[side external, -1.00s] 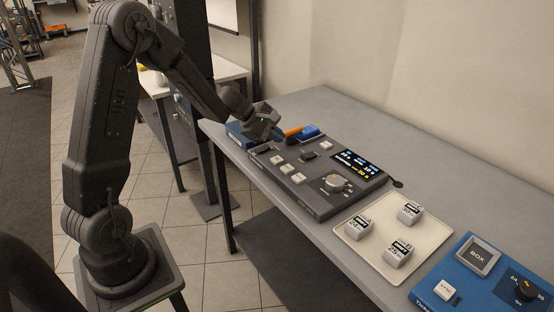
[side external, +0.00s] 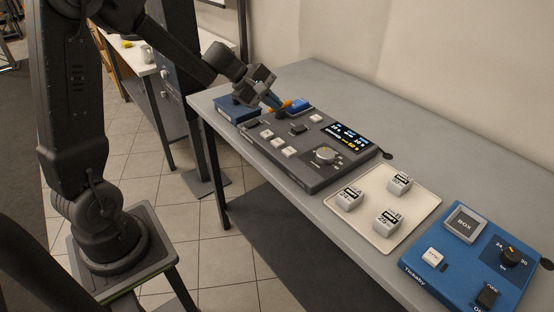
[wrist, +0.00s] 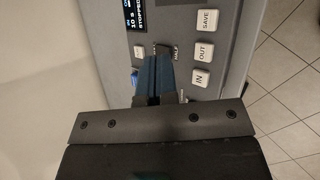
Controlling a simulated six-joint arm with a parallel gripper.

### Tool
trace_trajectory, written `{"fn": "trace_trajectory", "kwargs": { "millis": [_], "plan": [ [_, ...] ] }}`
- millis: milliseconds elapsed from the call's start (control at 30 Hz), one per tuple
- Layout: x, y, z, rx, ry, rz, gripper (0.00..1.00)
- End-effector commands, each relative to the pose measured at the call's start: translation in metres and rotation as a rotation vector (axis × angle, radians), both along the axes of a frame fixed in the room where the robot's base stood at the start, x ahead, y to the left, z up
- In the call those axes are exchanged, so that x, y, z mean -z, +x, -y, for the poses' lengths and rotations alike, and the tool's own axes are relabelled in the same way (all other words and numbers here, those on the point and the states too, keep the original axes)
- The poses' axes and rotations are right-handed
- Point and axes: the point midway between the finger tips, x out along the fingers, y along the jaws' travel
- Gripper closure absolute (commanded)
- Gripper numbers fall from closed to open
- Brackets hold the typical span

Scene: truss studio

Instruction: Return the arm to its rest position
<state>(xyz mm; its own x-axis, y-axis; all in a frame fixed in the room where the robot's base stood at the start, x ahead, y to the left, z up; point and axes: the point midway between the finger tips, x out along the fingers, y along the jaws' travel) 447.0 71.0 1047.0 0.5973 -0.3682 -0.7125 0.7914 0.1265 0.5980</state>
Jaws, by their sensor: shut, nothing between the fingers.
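My gripper (side external: 274,102) is at the far left end of the bench, low over the back left end of a dark grey console (side external: 300,160). Its narrow blue fingers are together with nothing between them. In the wrist view the closed fingers (wrist: 152,75) point at the console face (wrist: 185,22), near a switch with small lettering. I cannot tell whether the tips touch it. The arm is bent, reaching out from its stand to the bench.
A cream tray (side external: 415,214) holds three white labelled blocks. A blue panel (side external: 455,270) with a knob stands at the front right. The back of the bench is clear.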

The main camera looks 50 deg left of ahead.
Motion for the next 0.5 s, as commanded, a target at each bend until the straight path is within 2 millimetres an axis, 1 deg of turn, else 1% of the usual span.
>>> {"fn": "trace_trajectory", "kwargs": {
  "millis": [33, 67, 100, 167, 200, 267, 300, 333, 400, 500],
  "plan": [
    [-0.021, -0.013, 0.025, 0.118, 0.072, 0.033, 1.00],
    [-0.030, -0.022, 0.039, 0.189, 0.115, 0.048, 1.00],
    [-0.041, -0.036, 0.056, 0.281, 0.177, 0.064, 1.00],
    [-0.053, -0.059, 0.078, 0.414, 0.269, 0.087, 1.00],
    [-0.060, -0.074, 0.091, 0.500, 0.334, 0.102, 1.00],
    [-0.068, -0.099, 0.107, 0.625, 0.433, 0.122, 1.00],
    [-0.072, -0.116, 0.116, 0.704, 0.501, 0.134, 1.00],
    [-0.075, -0.129, 0.121, 0.761, 0.555, 0.142, 1.00],
    [-0.078, -0.158, 0.129, 0.887, 0.681, 0.159, 1.00],
    [-0.079, -0.193, 0.132, 1.034, 0.856, 0.172, 1.00]
  ]
}}
